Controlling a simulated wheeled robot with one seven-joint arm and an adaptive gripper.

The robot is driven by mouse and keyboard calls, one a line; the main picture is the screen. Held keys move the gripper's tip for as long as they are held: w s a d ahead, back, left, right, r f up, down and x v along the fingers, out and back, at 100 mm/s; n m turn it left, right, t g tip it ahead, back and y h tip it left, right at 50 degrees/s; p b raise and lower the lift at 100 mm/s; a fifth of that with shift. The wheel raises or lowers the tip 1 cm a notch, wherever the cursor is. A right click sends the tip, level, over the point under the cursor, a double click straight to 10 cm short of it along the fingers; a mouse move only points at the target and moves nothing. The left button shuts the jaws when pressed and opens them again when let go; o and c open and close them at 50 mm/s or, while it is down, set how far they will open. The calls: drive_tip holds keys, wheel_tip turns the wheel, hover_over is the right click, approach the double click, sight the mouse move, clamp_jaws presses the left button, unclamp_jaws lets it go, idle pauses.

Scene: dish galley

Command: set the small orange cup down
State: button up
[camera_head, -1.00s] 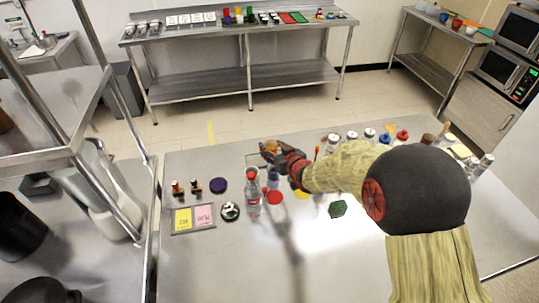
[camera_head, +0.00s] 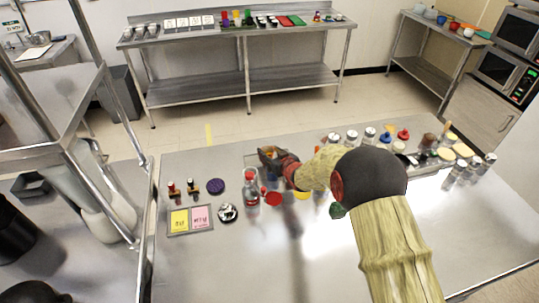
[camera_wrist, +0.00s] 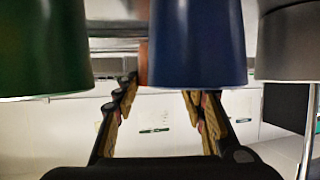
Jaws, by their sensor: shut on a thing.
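My gripper (camera_head: 268,156) is over the far edge of the near steel table, left of its middle. It is shut on the small orange cup (camera_head: 271,152), which is mostly hidden by the fingers in the head view. In the wrist view a narrow orange strip of the cup (camera_wrist: 143,66) shows between the fingers (camera_wrist: 160,112), behind a blue cup-like thing (camera_wrist: 197,45). I cannot tell from these views whether the orange cup touches the table.
A bottle with a red cap (camera_head: 251,190), a red disc (camera_head: 272,199), a purple disc (camera_head: 215,186) and a card tray (camera_head: 190,233) are nearby. In the wrist view, green (camera_wrist: 42,45) and grey (camera_wrist: 286,45) things flank the blue one.

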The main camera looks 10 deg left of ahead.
drive_tip(key=shift+r, duration=0.1)
drive_tip(key=shift+f, duration=0.2)
drive_tip(key=o, duration=1.3)
drive_tip(key=shift+c, duration=0.2)
drive_tip(key=shift+o, duration=0.4)
drive_tip(key=shift+r, duration=0.2)
drive_tip(key=shift+s+d+r, duration=0.1)
drive_tip(key=shift+s+d, duration=0.05)
drive_tip(key=shift+s, duration=0.05)
drive_tip(key=p+v, duration=0.2)
drive_tip(key=v, duration=0.9)
drive_tip(key=shift+d, duration=0.15)
